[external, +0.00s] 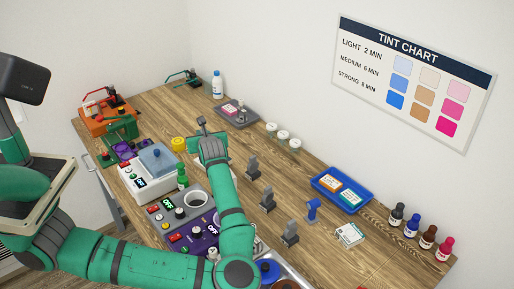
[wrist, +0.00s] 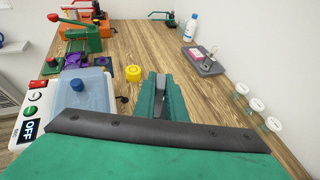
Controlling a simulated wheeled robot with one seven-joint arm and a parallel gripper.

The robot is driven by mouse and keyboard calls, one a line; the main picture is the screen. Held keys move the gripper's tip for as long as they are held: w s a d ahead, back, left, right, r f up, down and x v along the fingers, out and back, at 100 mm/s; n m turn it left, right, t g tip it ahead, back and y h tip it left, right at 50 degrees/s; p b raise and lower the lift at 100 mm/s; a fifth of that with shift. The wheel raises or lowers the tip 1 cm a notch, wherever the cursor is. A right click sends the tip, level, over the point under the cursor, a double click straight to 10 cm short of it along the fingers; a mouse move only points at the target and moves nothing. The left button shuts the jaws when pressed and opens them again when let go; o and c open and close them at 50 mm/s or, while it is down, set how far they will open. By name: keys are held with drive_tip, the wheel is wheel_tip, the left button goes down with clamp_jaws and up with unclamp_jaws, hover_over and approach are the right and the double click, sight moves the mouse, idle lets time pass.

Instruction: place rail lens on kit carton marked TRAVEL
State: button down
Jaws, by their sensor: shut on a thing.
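My gripper (external: 203,127) is at the far end of my green arm, over the middle of the wooden bench. In the wrist view its jaws (wrist: 164,88) are close together. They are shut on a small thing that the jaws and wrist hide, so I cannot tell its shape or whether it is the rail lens. An orange-labelled carton (external: 328,184) and a teal-labelled carton (external: 350,197) lie in a blue tray (external: 316,186) to the right, well apart from my gripper. Their print is too small to read, so I cannot tell which says TRAVEL.
Several grey stands (external: 266,199) and a blue one (external: 312,210) stand between my arm and the tray. White-lidded jars (external: 283,136) and a grey tray (wrist: 205,64) are near the wall. A white machine (external: 150,174) is left. A white box (external: 350,235) and bottles (external: 428,238) are right.

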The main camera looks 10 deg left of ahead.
drive_tip(key=shift+w+d+f, duration=0.4)
drive_tip(key=shift+w+f, duration=0.8)
drive_tip(key=shift+f, duration=0.5)
drive_tip(key=shift+w+d+f, duration=0.4)
drive_tip(key=shift+w+f, duration=0.75)
drive_tip(key=shift+f, duration=0.5)
drive_tip(key=shift+w+d+f, duration=0.4)
drive_tip(key=shift+w+f, duration=0.8)
drive_tip(key=shift+f, duration=0.5)
drive_tip(key=shift+f, duration=0.1)
drive_tip(key=c, duration=1.8)
unclamp_jaws()
drive_tip(key=v, duration=1.2)
drive_tip(key=shift+a+r, duration=0.1)
drive_tip(key=shift+r, duration=0.1)
drive_tip(key=shift+a, duration=0.1)
